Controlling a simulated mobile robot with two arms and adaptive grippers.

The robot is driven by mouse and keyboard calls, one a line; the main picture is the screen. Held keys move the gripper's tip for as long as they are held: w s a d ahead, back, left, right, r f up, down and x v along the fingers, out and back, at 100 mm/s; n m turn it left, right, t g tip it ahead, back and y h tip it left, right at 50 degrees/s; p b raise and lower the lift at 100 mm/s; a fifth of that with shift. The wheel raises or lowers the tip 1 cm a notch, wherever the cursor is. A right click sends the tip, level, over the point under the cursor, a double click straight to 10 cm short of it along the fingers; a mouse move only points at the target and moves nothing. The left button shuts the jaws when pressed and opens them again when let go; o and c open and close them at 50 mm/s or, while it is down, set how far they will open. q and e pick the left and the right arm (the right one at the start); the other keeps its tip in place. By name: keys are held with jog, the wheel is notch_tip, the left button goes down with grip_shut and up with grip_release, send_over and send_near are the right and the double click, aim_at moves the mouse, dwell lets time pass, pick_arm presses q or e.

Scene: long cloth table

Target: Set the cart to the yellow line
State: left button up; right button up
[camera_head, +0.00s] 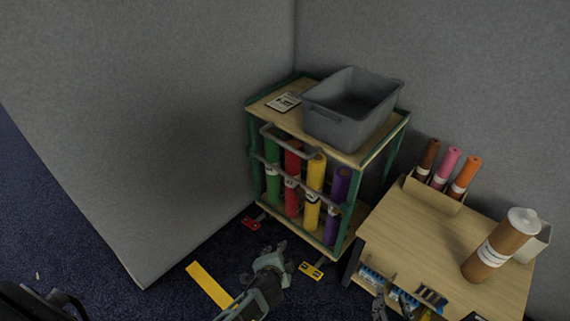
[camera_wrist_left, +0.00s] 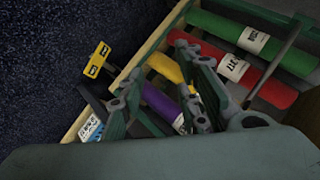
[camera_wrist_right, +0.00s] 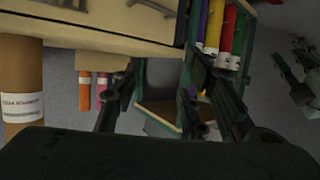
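The cart (camera_head: 345,232) has a green frame and wooden shelves and stands in the corner, with red, green, yellow and purple rolls upright inside. Its grey handle (camera_head: 288,143) is on the front. A red pedal (camera_head: 251,222) and a yellow pedal (camera_head: 311,270) show at its base; the yellow pedal (camera_wrist_left: 97,60) is also in the left wrist view. The yellow line (camera_head: 208,285) lies on the carpet, left of and apart from the cart. My left gripper (camera_head: 271,258) is open and empty before the cart. My right gripper (camera_head: 408,298) is open and empty by the side table.
A grey bin (camera_head: 338,130) and a card (camera_head: 284,101) are on the cart. The wooden side table (camera_head: 410,235) stands close on the right, with a brown roll (camera_head: 497,245) and a holder of coloured rolls. Grey partitions (camera_head: 150,130) close the corner; carpet is free at left.

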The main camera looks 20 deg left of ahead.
pick_arm(q)
jog(key=w+r+m+t+y+b, duration=0.1)
jog(key=w+r+t+b, duration=0.2)
jog(key=w+r+b, duration=0.35)
pick_arm(e)
notch_tip(320, 180, up, 15)
jog(key=w+a+t+y, duration=0.2)
jog(key=w+t, duration=0.1)
jog(key=t, duration=0.3)
pick_arm(q)
jog(key=t+y+b, duration=0.5)
send_near(284, 144)
jog(key=x, duration=0.5)
jog(key=b+x, duration=0.1)
jog(key=x, duration=0.4)
jog(key=shift+w+d+f+b, duration=0.1)
jog(key=shift+f+b, duration=0.2)
jog(key=shift+f, duration=0.05)
jog(key=shift+w, duration=0.25)
pick_arm(e)
jog(key=s+d+r+t+y, duration=0.1)
jog(key=s+r+t, duration=0.3)
jog(key=r, duration=0.6)
jog(key=s+d+r+t+y, duration=0.1)
jog(key=s+r+t, duration=0.2)
jog(key=s+r, duration=0.3)
notch_tip(284, 144, up, 4)
jog(key=shift+s+r+t+y, duration=0.25)
jog(key=shift+s+t+y, duration=0.05)
jog(key=shift+t, duration=0.1)
